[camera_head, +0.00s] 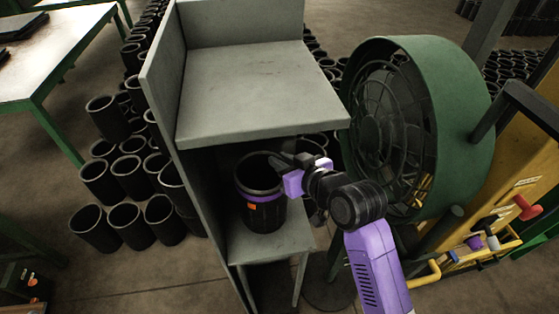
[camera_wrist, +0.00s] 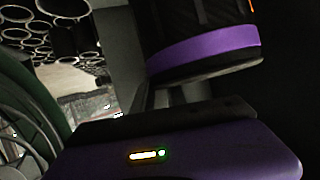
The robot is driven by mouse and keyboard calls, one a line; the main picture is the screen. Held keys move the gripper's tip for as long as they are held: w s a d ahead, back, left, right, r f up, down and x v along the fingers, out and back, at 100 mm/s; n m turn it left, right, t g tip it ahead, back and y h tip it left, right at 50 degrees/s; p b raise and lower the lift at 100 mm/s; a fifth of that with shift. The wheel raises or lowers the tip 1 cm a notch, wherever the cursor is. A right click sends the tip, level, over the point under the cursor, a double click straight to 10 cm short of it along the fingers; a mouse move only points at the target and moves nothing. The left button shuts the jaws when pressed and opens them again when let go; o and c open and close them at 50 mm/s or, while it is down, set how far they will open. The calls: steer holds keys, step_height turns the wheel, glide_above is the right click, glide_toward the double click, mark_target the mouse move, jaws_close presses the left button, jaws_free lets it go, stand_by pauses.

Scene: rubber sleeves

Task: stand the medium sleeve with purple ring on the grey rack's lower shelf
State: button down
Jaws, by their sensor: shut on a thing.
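The medium sleeve (camera_head: 262,212) is a black open cylinder with a purple ring around it and a small orange mark. It is upright inside the grey rack (camera_head: 240,90), at the lower shelf (camera_head: 273,243) and under the upper shelf. My gripper (camera_head: 284,161) is shut on the sleeve's wall near its top rim, on the right side. In the wrist view the sleeve's dark wall and purple ring (camera_wrist: 204,47) show close up; the fingertips are not clear there. I cannot tell whether the sleeve's base touches the lower shelf.
The rack's upper shelf overhangs the sleeve, and its side panel (camera_head: 165,110) stands close on the left. A large green fan (camera_head: 440,120) stands right of the rack. Many black sleeves (camera_head: 130,175) stand on the floor behind and left. A table (camera_head: 55,60) is at far left.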

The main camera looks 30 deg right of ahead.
steer(key=shift+w, duration=0.1)
steer(key=c, duration=1.3)
jaws_free()
steer(key=shift+f, duration=0.1)
steer(key=b+v, duration=0.1)
steer(key=v, duration=1.1)
steer(key=shift+b, duration=0.3)
